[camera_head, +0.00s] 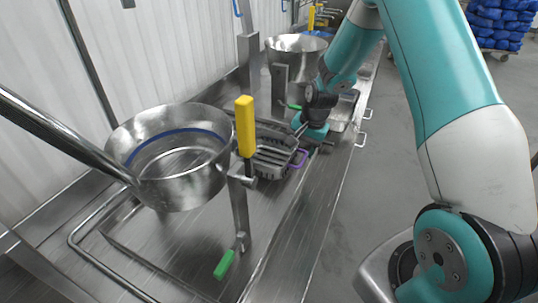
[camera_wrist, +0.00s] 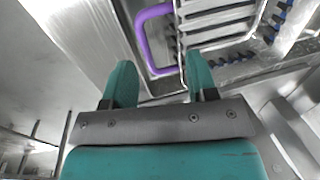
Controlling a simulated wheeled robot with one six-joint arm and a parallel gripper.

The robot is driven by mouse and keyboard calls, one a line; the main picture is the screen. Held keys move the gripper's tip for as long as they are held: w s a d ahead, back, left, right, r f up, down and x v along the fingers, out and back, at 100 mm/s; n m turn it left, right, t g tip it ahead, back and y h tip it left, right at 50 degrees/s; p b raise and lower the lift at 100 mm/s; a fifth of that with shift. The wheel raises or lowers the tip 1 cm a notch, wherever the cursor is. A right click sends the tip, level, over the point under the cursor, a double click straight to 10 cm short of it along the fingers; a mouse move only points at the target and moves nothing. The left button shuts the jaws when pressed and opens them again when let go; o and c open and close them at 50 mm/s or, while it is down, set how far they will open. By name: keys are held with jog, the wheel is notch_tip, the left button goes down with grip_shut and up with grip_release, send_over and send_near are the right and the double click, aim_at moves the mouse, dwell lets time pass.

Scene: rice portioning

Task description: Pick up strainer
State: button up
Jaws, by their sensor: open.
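A metal slatted piece with a purple handle, which looks like the strainer (camera_head: 272,158), sits on the steel counter in the head view. Its purple handle (camera_head: 299,158) faces the counter's front edge. In the wrist view its wire frame (camera_wrist: 215,28) fills the top. The purple loop (camera_wrist: 143,40) lies just beyond my fingertips, roughly between them. My gripper (camera_wrist: 160,70) is open with nothing between its teal fingers. In the head view my gripper (camera_head: 312,128) is above the counter's front side, close beside the strainer and partly hidden by my wrist.
A large steel bowl (camera_head: 172,190) stands at left, with a yellow-handled post (camera_head: 245,125) and green lever (camera_head: 225,265) beside it. Another steel bowl (camera_head: 292,48) stands farther back. A steel tray (camera_head: 345,108) lies past my gripper. The floor at right is mostly clear.

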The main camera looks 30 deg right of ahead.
jog(key=shift+w+a+f+p, duration=0.15)
jog(key=shift+f+p, duration=0.25)
jog(key=shift+f, duration=0.45)
jog(key=shift+w+a+f+p, duration=0.15)
jog(key=shift+f+p, duration=0.3)
jog(key=shift+f, duration=0.4)
jog(key=shift+w+a+f+p, duration=0.15)
jog(key=shift+f+p, duration=0.25)
jog(key=shift+f, duration=0.45)
jog(key=shift+d, duration=0.1)
jog(key=c, duration=0.9)
